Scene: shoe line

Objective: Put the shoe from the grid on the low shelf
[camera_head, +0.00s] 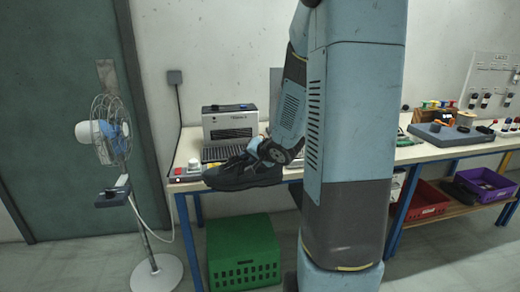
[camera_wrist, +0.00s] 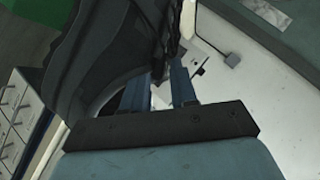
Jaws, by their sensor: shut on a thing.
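A dark shoe (camera_head: 232,177) hangs in my gripper (camera_head: 266,153) in the head view, in front of the grey machine and its grid (camera_head: 218,154). Its toe points left. The jaws are shut on the shoe's upper rear part; my arm hides some of the heel end. In the wrist view the dark shoe (camera_wrist: 95,65) fills the upper left, against the fingers (camera_wrist: 163,92). The low wooden shelf (camera_head: 456,208) is under the bench at the right, partly hidden by my arm.
On the low shelf are a red crate (camera_head: 425,201), a purple crate (camera_head: 487,184) and a dark item between them. A green crate (camera_head: 242,255) stands on the floor below the shoe. A fan (camera_head: 112,135) stands at the left.

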